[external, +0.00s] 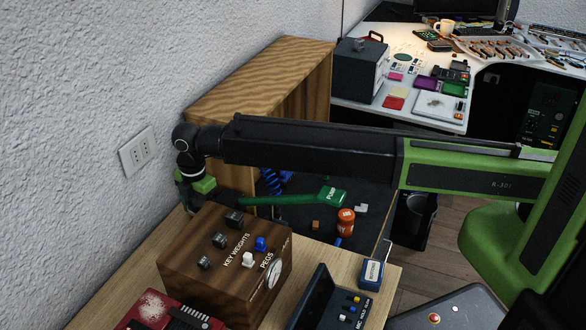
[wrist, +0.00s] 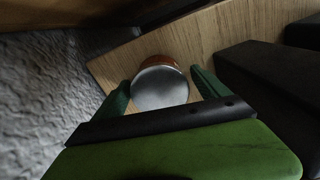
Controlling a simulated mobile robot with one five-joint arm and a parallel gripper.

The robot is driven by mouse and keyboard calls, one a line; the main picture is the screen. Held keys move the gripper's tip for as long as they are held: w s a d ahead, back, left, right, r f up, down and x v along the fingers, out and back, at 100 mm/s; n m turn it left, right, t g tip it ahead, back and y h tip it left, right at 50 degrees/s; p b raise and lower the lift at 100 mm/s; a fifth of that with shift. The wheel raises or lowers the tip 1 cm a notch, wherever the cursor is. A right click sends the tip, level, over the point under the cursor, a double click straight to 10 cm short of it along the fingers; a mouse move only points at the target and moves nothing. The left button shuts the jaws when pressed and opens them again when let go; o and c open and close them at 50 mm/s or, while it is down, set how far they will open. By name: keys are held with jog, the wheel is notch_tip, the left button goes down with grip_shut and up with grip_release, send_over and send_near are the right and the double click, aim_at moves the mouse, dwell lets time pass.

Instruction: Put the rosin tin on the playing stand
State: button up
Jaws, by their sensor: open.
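A round tin with a silver-grey lid and an orange-brown side (wrist: 160,87), likely the rosin tin, stands on a pale wooden surface in the wrist view. My gripper (wrist: 161,84) is open, with one green finger on each side of the tin. The left finger is close to its side; I cannot tell whether either finger touches it. In the external view my gripper's fingers and the tin are hidden behind the wooden box. I cannot tell which thing is the playing stand.
A wooden box marked KEY WEIGHTS and PEGS (external: 205,262) stands beside my wrist. A red case (external: 160,310) and a dark switch box (external: 330,298) are in front. The white wall (external: 80,120) is close on the left. Dark blocks (wrist: 265,85) lie right of my gripper.

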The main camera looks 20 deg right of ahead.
aim_at(200, 204)
notch_tip(200, 204, up, 12)
jog(key=p, duration=1.2)
jog(key=shift+r, duration=0.1)
